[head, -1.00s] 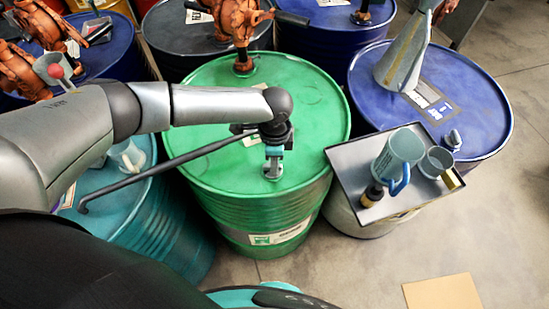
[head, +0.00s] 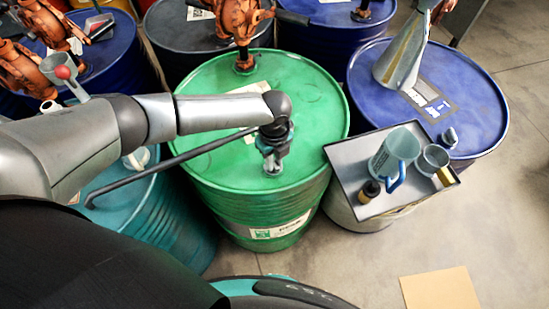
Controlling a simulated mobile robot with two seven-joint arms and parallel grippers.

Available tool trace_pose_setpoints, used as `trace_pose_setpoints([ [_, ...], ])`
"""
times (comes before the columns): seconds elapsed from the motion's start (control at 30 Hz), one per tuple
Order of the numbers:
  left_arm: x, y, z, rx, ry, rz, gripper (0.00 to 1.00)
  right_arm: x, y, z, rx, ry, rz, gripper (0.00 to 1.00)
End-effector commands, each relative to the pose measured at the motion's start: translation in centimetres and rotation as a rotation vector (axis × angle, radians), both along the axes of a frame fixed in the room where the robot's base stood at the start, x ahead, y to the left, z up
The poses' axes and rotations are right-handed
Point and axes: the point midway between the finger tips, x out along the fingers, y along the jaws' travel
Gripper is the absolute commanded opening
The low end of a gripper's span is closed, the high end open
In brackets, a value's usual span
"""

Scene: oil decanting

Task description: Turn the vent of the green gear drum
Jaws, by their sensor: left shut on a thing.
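The green gear drum (head: 318,110) stands upright in the middle of the head view. Its vent is at the near part of the lid, under my left gripper (head: 272,166). My left arm comes in from the left across the drum, with its wrist bent down over the lid. The left gripper's fingers point down and are shut on the vent. The wrist and fingers hide most of the vent, so how far it is turned cannot be told. My right gripper is not in view.
An orange pump (head: 242,22) stands on the green drum's far side. A dark bent bar (head: 165,165) runs from my left wrist over the teal drum (head: 175,230). A tray (head: 345,165) with jugs sits right. A blue drum (head: 482,105) carries a funnel (head: 402,60). Cardboard (head: 440,288) lies on the floor.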

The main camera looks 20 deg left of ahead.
Motion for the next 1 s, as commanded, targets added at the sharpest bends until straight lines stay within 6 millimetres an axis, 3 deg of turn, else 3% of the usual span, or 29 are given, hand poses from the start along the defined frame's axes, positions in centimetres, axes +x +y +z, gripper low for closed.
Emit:
trace_pose_setpoints([
  [0.5,-0.14,0.08,0.03,-0.002,0.001,-0.330,0.00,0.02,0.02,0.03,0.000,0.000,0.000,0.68],
  [1.0,-0.15,0.10,0.04,-0.002,0.001,-0.389,0.00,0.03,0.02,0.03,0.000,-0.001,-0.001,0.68],
])
